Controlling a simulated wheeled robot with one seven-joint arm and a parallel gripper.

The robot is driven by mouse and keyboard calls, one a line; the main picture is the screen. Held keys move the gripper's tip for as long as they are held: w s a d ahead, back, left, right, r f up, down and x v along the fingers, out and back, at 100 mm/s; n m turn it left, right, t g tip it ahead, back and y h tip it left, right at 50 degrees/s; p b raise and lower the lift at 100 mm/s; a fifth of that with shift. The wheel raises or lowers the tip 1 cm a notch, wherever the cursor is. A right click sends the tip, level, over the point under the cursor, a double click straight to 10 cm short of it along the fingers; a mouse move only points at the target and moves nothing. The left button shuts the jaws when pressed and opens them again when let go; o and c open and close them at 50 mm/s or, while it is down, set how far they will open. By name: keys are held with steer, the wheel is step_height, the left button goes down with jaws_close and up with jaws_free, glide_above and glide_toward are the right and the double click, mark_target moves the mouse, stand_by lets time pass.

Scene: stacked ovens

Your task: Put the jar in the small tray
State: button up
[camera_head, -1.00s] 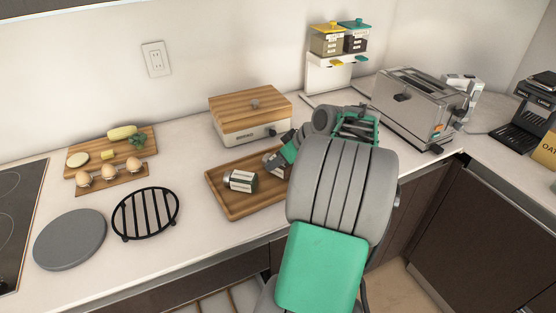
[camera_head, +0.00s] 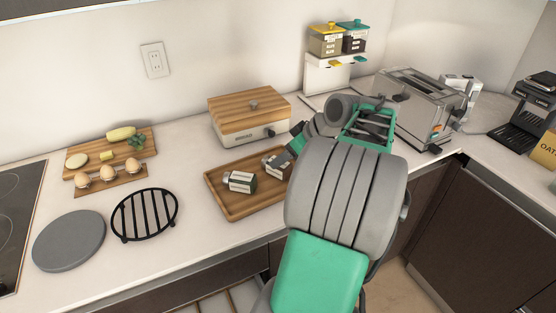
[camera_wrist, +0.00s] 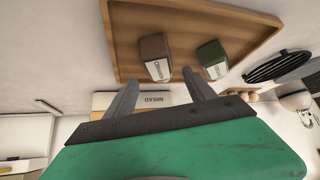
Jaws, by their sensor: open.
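The wooden tray (camera_head: 228,206) lies on the counter in the head view, and it also shows in the wrist view (camera_wrist: 195,20). Two labelled jars are in it. One jar with a dark green end (camera_head: 240,181) appears to lie on its side at the tray's left; it shows in the wrist view (camera_wrist: 212,60). The other jar, with a brown end (camera_wrist: 155,55), is at the tray's right (camera_head: 276,163), partly hidden by my arm in the head view. My gripper (camera_wrist: 162,92) is open, its fingers spread apart with nothing between them, just short of the brown jar.
A wooden-lidded bread box (camera_head: 250,117) stands right behind the tray. A toaster (camera_head: 416,105) and a canister rack (camera_head: 340,60) stand to the right. A black trivet (camera_head: 145,213), a grey round plate (camera_head: 69,240) and a food board (camera_head: 90,150) are left.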

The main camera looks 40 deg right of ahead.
steer(key=a+v, duration=0.1)
steer(key=v, duration=0.6)
steer(key=w+a+f+g, duration=0.1)
steer(key=w+a+f, duration=0.15)
steer(key=a, duration=0.65)
steer(key=w+a+f+g, duration=0.1)
steer(key=w+a, duration=0.3)
steer(key=a, duration=0.6)
steer(key=shift+m+g, duration=0.7)
steer(key=shift+g, duration=0.2)
steer(key=s+a+f, duration=0.1)
steer(key=a, duration=0.2)
steer(key=s+a+f, duration=0.1)
steer(key=s+a, duration=0.1)
steer(key=a, duration=0.1)
steer(key=s+a+f, duration=0.1)
steer(key=a, duration=0.2)
steer(key=shift+s+a+f+p, duration=0.3)
steer(key=shift+s+a+f, duration=0.05)
steer(key=shift+s+f, duration=0.05)
steer(key=shift+m+g+h, duration=0.3)
steer(key=shift+h, duration=0.3)
steer(key=s+a+f, duration=0.2)
steer(key=s, duration=0.1)
steer(key=s+a+f, duration=0.1)
steer(key=s, duration=0.1)
steer(key=shift+s+a, duration=0.1)
steer(key=shift+s, duration=0.05)
steer(key=shift+f, duration=0.1)
